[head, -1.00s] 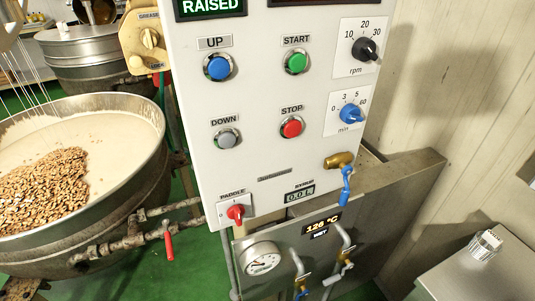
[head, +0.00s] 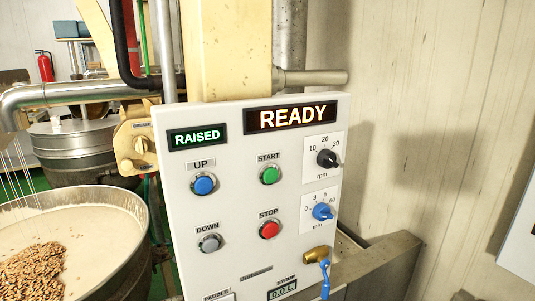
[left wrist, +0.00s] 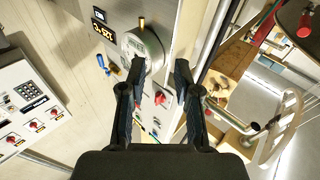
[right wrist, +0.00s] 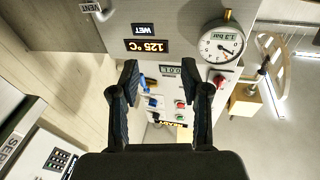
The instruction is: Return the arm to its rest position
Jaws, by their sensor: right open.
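Neither gripper nor arm shows in the head view. My left gripper (left wrist: 157,88) shows in the left wrist view, its two black fingers spread apart with nothing between them; a pressure gauge (left wrist: 143,48) and a red knob (left wrist: 161,98) lie beyond it. My right gripper (right wrist: 167,92) shows in the right wrist view, open and empty. Beyond it is the control panel (head: 240,219), seen upside down there, with a 1.2 bar gauge (right wrist: 222,44) and a 125 °C display (right wrist: 147,46). In the head view the panel reads RAISED (head: 198,137) and READY (head: 291,117).
A kettle (head: 137,250) with pale mass and a heap of nuts (head: 32,272) stands left of the panel. Another steel kettle (head: 75,160) is behind it. A blue-handled tap (head: 325,275) juts from the panel's lower right. A pale wall (head: 430,90) closes the right side.

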